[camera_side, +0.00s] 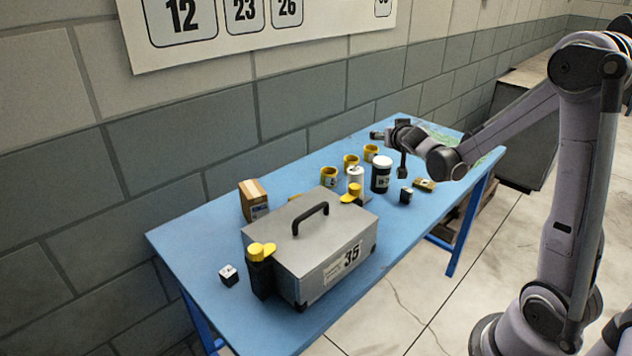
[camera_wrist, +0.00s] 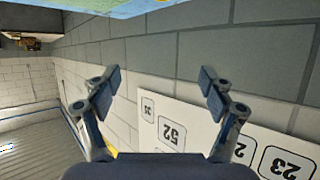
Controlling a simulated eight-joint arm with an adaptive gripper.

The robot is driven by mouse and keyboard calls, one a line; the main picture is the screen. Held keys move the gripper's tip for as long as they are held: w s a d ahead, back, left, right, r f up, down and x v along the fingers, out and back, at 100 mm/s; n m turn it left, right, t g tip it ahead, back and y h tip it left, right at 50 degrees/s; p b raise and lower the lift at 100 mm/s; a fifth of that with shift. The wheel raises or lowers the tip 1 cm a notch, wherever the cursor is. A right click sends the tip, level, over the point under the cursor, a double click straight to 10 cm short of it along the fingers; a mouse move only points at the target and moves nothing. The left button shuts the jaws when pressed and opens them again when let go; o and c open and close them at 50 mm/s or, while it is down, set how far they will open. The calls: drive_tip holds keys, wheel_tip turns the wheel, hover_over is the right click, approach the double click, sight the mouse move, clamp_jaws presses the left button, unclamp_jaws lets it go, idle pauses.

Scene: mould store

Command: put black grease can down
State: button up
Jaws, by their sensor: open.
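The black grease can (camera_side: 381,176), with a white lid and a pale label, stands upright on the blue table (camera_side: 195,246) in the side view. My gripper (camera_side: 391,147) is in the air near and above it, toward the table's far end. In the wrist view my gripper (camera_wrist: 158,92) has its fingers spread with nothing between them. The can does not show in the wrist view.
Yellow cups (camera_side: 351,162) and a white can (camera_side: 355,181) stand left of the black can. A grey case (camera_side: 300,243) and a cardboard box (camera_side: 253,200) stand nearer.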

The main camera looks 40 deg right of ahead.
sight(383, 168)
wheel_tip(383, 168, down, 12)
drive_tip(key=shift+w+r, duration=0.1)
drive_tip(key=shift+x, duration=3.7)
drive_tip(key=c, duration=1.5)
drive_tip(key=shift+c, duration=0.9)
drive_tip(key=shift+r, duration=0.1)
